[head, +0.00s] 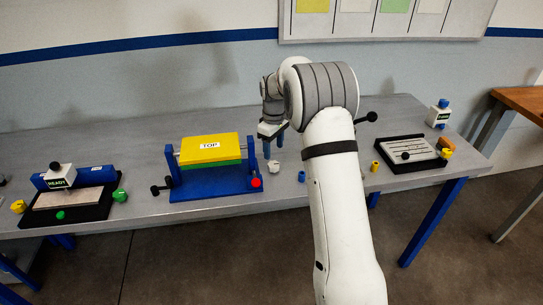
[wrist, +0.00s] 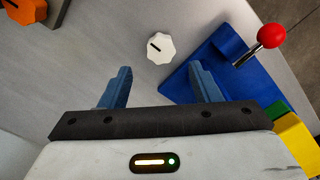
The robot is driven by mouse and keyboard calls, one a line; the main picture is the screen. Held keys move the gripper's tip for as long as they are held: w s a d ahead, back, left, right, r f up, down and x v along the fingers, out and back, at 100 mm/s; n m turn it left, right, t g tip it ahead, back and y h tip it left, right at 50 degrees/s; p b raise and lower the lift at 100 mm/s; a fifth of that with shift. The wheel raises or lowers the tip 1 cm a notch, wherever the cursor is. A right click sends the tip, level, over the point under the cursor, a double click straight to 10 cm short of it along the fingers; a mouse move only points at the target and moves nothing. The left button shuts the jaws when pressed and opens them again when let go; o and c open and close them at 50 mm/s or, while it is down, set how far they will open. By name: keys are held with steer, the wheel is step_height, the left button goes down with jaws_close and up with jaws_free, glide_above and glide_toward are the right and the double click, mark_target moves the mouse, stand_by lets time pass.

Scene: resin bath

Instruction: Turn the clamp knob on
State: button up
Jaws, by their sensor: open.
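A white lobed knob (head: 273,166) with a dark pointer line stands on the grey table, right of the blue clamp stand. It also shows in the wrist view (wrist: 160,47), beyond and between my fingertips. No label marks it as the clamp knob. My gripper (head: 273,143) is open and empty, above and apart from the knob; its fingers also show in the wrist view (wrist: 160,72). The blue stand (head: 205,188) holds a yellow block marked TOP (head: 210,149) over a green layer. A red ball lever (head: 256,182) is at its right front.
A black-handled lever (head: 160,187) is at the stand's left. A READY fixture (head: 70,190) stands at the left, a slotted tray (head: 410,153) at the right. Small blue (head: 301,176) and yellow (head: 375,166) pieces sit near the front edge. An orange part (wrist: 24,10) shows in the wrist view.

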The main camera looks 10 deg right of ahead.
mark_target(274, 164)
step_height(274, 164, down, 7)
steer(key=shift+r+p, duration=0.2)
steer(key=shift+p, duration=0.25)
steer(key=c, duration=1)
